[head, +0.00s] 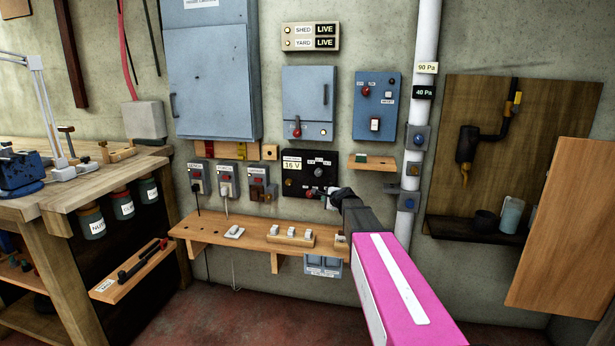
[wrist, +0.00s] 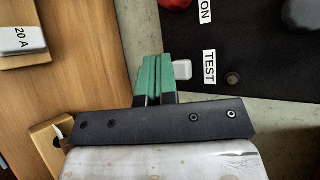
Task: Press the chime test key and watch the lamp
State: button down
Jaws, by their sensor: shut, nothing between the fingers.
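The chime panel is a black plate (head: 322,158) on the wall with a "16 V" label, and it also shows in the wrist view (wrist: 270,55). In the wrist view a small white key (wrist: 182,73) sits beside the "TEST" label. My gripper (head: 330,192) is at the panel's lower right. Its green fingertips (wrist: 160,64) are shut together and empty, right beside the white key; I cannot tell whether they touch it. A dull yellowish round fitting (head: 288,182) on the panel may be the lamp; I cannot tell if it is lit. My gripper hides the key in the head view.
A wooden shelf (head: 205,232) with white switch blocks (head: 298,233) runs below the panel. Grey switch boxes (head: 228,178) stand left of it. A white pipe (head: 424,40) rises to the right. A blue box with a red lever (head: 307,95) hangs above.

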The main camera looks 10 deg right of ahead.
jog(key=shift+w, duration=0.1)
dwell(0.5)
jog(key=shift+w+d, duration=0.1)
jog(key=shift+w, duration=0.25)
jog(key=shift+w+d, duration=0.15)
jog(key=shift+w, duration=0.3)
dwell(0.8)
jog(key=shift+s, duration=0.2)
jog(key=shift+s+a, duration=0.25)
jog(key=shift+s, duration=0.45)
jog(key=s+a, duration=0.2)
jog(key=s, duration=0.3)
jog(key=shift+s, duration=0.4)
dwell(0.4)
